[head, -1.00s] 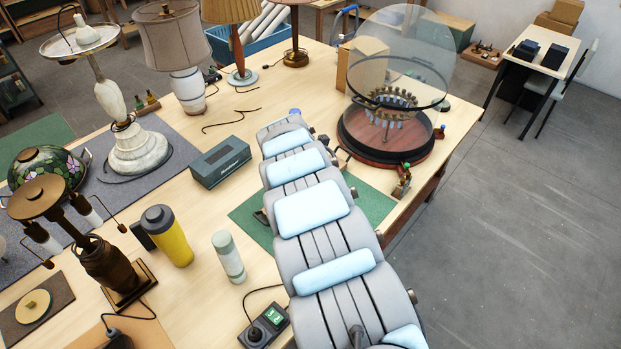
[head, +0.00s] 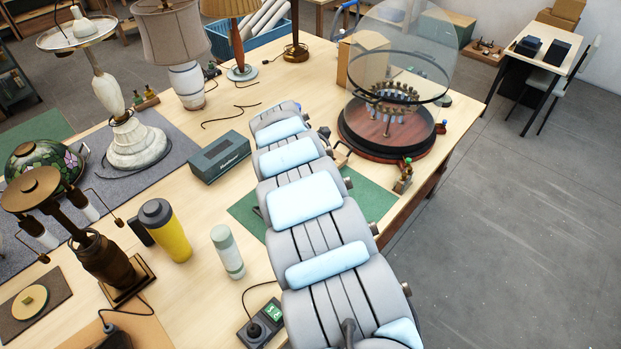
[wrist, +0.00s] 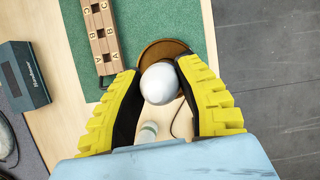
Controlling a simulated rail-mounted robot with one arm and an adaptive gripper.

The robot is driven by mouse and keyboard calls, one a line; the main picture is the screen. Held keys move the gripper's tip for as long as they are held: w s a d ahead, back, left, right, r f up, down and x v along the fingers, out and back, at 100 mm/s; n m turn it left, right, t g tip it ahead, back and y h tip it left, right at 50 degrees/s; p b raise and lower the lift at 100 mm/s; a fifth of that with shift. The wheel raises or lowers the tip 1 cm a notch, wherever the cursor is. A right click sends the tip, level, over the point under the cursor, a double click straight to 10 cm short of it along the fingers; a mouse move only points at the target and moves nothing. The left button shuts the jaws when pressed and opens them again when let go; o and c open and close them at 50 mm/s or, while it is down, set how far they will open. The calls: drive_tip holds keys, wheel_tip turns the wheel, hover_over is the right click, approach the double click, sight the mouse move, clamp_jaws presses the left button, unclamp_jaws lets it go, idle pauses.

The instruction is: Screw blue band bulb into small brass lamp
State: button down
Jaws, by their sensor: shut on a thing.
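My gripper (wrist: 160,88) shows in the wrist view with its two yellow-and-black fingers closed around a round white bulb (wrist: 160,83). No blue band can be made out on the bulb from here. A round brown base (wrist: 161,48) shows just beyond the bulb, at the edge of the green mat. It may be the small brass lamp's, but I cannot tell. The bulb covers part of it, so I cannot tell whether bulb and lamp touch. In the head view my arm hides the gripper and bulb.
A wooden block with letters (wrist: 102,35) lies on the green mat (wrist: 144,18). A grey box (head: 219,157) stands left of my arm. A white-green bottle (head: 227,252), a yellow tumbler (head: 170,238) and a glass-domed stand (head: 385,130) are nearby. Bare floor lies right.

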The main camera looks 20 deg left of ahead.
drive_tip(key=m+h+b, duration=0.1)
drive_tip(key=m+b, duration=0.1)
drive_tip(key=b, duration=0.2)
drive_tip(key=m+g+b, duration=0.1)
drive_tip(key=m+b, duration=0.2)
drive_tip(key=shift+a+f+h+b, duration=0.15)
drive_tip(key=shift+f+h+b, duration=0.2)
drive_tip(key=shift+f+h, duration=0.05)
drive_tip(key=shift+r+m, duration=0.25)
drive_tip(key=shift+m, duration=0.25)
drive_tip(key=shift+r+m, duration=0.1)
drive_tip(key=shift+m, duration=0.2)
drive_tip(key=shift+c, duration=1.3)
unclamp_jaws()
